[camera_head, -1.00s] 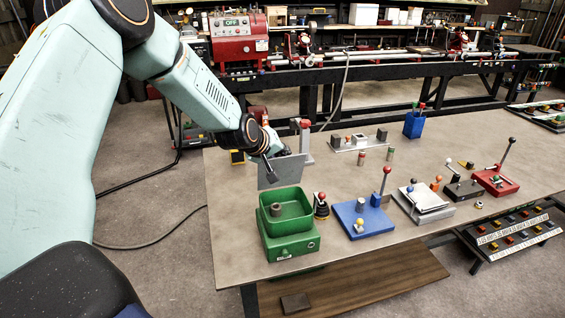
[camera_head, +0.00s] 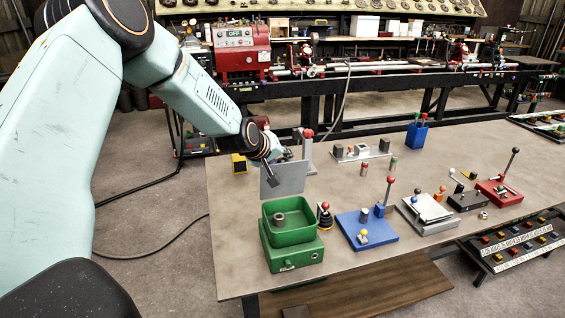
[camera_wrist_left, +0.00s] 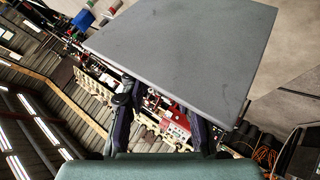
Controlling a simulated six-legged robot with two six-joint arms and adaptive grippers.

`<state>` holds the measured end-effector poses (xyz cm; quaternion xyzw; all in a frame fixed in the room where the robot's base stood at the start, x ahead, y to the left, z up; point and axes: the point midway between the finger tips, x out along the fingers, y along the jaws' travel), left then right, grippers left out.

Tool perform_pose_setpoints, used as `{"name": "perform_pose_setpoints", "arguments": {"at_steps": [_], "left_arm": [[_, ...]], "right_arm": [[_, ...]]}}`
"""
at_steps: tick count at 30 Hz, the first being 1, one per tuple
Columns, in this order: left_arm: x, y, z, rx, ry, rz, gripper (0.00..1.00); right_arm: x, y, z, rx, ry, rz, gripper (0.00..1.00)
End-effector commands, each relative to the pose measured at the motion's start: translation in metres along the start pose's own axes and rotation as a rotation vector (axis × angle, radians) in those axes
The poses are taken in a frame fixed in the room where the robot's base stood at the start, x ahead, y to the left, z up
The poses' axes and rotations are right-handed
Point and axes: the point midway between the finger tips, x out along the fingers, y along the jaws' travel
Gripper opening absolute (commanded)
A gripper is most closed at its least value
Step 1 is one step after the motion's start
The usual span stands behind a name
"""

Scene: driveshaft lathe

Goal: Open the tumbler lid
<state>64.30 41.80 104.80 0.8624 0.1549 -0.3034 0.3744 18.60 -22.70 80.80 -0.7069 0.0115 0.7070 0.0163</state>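The tumbler is a green box (camera_head: 294,256) at the near left of the table, its top open. A grey peg-like part (camera_head: 279,218) shows inside. A flat grey plate, the lid (camera_head: 284,182), stands nearly upright at the box's back edge; whether it is joined there I cannot tell. My left gripper (camera_head: 272,166) is at the lid's upper left, with a dark finger across its face. In the left wrist view the lid (camera_wrist_left: 185,50) fills the top middle. It hides the fingertips, and the finger links show apart below it. My right gripper is not in view.
A black-based red knob (camera_head: 324,215) stands close right of the box. A blue plate with levers (camera_head: 375,240) is further right. A grey post with a red top (camera_head: 308,150) stands behind the lid. The table (camera_head: 235,220) is clear left of the box.

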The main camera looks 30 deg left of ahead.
Motion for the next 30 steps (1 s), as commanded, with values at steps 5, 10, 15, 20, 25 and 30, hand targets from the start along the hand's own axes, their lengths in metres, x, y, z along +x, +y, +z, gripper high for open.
{"name": "perform_pose_setpoints", "arguments": {"at_steps": [5,10,15,20,25,30], "left_arm": [[0.001,-0.002,0.002,0.001,-0.006,-0.003,0.43],[0.001,-0.002,0.004,0.002,-0.009,-0.005,0.45],[0.001,-0.002,0.004,0.003,-0.011,-0.005,0.45],[-0.006,-0.002,0.003,-0.001,-0.008,-0.004,0.45],[-0.019,-0.002,0.003,-0.003,-0.009,-0.005,0.45],[-0.033,-0.001,0.003,-0.002,-0.009,-0.004,0.45]], "right_arm": [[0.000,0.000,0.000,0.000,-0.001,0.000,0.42],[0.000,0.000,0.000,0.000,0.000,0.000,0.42],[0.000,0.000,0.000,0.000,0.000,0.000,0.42],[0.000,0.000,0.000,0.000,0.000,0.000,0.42],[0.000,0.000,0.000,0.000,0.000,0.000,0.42],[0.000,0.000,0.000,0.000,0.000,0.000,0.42]]}}
